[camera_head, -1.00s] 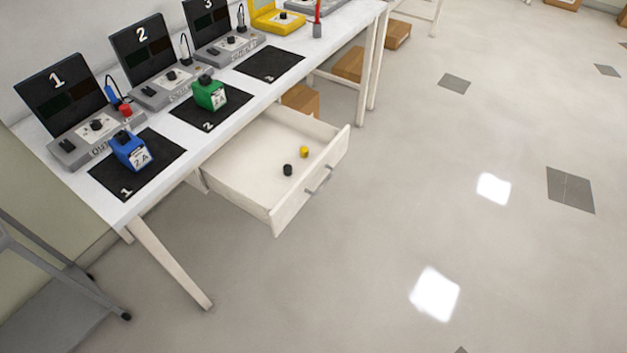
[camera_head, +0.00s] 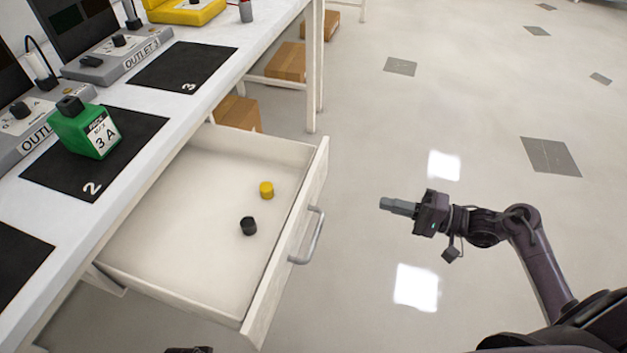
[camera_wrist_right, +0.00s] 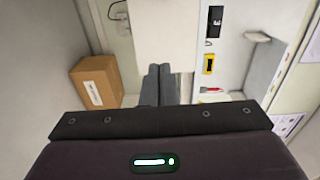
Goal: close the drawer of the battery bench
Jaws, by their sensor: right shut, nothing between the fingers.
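The bench drawer (camera_head: 190,200) is pulled out from under the white bench top (camera_head: 190,110). Its front panel faces right and carries a grey bar handle (camera_head: 309,238). A black knob-like piece (camera_head: 248,226) and a yellow one (camera_head: 266,190) lie on the drawer floor. My right gripper (camera_head: 382,204) is shut and empty, to the right of the handle in the picture and clear of it, its fingers pointing left. Its closed fingers also show in the right wrist view (camera_wrist_right: 160,85). My left gripper's fingers are not seen; only a small dark part shows at the bottom edge.
On the bench are a green battery (camera_head: 84,128) on mat 2, an empty mat 3 (camera_head: 183,66), outlet units and a yellow device (camera_head: 184,10). Cardboard boxes (camera_head: 238,112) stand beneath. Open floor lies right of the drawer.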

